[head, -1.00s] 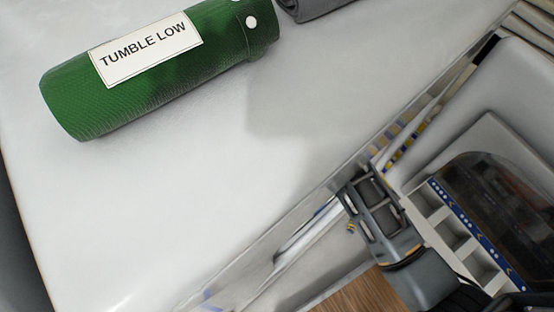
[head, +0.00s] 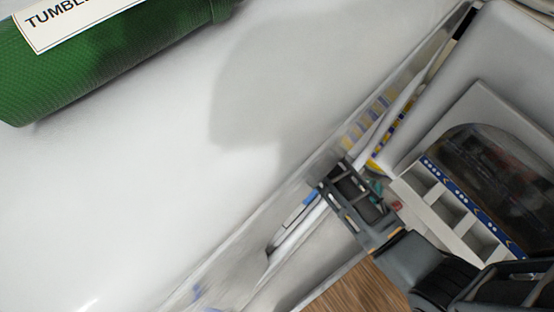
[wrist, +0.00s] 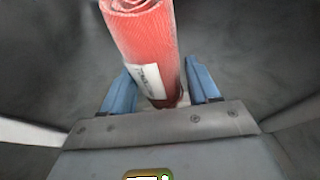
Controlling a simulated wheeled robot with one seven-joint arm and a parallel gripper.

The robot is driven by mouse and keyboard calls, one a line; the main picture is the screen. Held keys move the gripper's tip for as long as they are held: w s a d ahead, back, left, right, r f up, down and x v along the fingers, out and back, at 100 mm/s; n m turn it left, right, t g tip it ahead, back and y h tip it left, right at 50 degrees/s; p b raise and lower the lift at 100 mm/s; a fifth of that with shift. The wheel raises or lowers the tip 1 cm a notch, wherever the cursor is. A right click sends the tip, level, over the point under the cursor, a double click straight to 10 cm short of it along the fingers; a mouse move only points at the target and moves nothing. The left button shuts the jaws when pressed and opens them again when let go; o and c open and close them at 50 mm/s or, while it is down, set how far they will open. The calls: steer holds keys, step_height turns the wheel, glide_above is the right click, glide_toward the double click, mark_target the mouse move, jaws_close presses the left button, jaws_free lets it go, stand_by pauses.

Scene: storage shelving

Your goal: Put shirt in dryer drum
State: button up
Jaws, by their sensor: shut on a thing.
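A red rolled cloth (wrist: 142,40), which looks like a rolled shirt, stands between the blue fingers of my gripper (wrist: 160,85) in the wrist view. It bears a white label (wrist: 145,80) too small to read. My gripper is shut on it. In the head view my gripper (head: 340,182) is at the lower middle, beside the edge of the white surface; the red roll cannot be made out there. Grey, curved, dark walls surround the roll in the wrist view; I cannot tell for sure whether they are the dryer drum.
A green roll (head: 100,60) with a white label, partly cut off, lies on a white surface (head: 150,210) at the upper left. A white divided tray (head: 430,195) and a dark clear-lidded container (head: 495,175) are at the right. The middle of the white surface is clear.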

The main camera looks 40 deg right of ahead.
steer(key=shift+f, duration=0.55)
steer(key=o, duration=1.1)
steer(key=shift+o, duration=0.2)
steer(key=shift+r, duration=0.1)
steer(key=shift+r, duration=0.35)
steer(key=p+v, duration=0.3)
steer(key=v, duration=0.9)
steer(key=shift+r+p, duration=0.15)
steer(key=shift+p, duration=0.25)
steer(key=shift+s+d, duration=0.1)
